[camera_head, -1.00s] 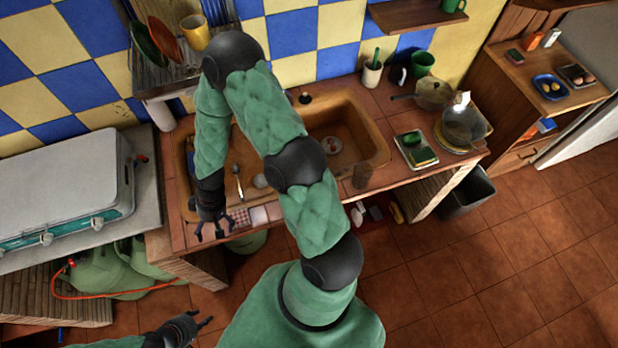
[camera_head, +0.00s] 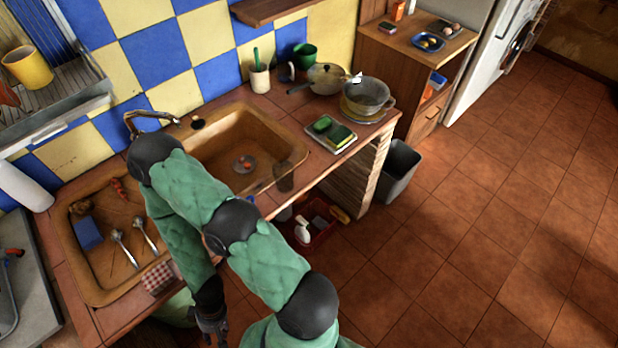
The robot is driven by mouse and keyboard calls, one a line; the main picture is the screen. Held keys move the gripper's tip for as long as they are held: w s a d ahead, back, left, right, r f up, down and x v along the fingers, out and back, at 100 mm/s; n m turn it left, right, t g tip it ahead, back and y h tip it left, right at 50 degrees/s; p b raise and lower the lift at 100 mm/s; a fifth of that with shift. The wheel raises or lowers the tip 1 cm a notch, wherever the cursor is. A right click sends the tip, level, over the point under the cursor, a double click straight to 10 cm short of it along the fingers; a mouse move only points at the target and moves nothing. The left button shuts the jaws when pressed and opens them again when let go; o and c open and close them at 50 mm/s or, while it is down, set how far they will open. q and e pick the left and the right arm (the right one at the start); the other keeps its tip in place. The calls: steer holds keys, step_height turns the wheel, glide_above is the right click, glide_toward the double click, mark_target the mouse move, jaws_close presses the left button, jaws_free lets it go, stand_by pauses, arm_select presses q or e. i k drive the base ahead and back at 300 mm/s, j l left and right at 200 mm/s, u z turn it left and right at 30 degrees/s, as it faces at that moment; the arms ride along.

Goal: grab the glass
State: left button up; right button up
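A dark, see-through glass (camera_head: 285,179) stands upright on the counter's front edge, by the right front corner of the sink.
The double sink (camera_head: 247,132) holds spoons and a blue sponge (camera_head: 88,232) on its left side. Right of the glass are a tray (camera_head: 331,139) with sponges and a pot (camera_head: 366,94). A grey bin (camera_head: 400,170) stands beside the counter. The floor at right is clear.

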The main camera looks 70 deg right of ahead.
mark_target(283, 169)
steer(key=z, duration=2.15)
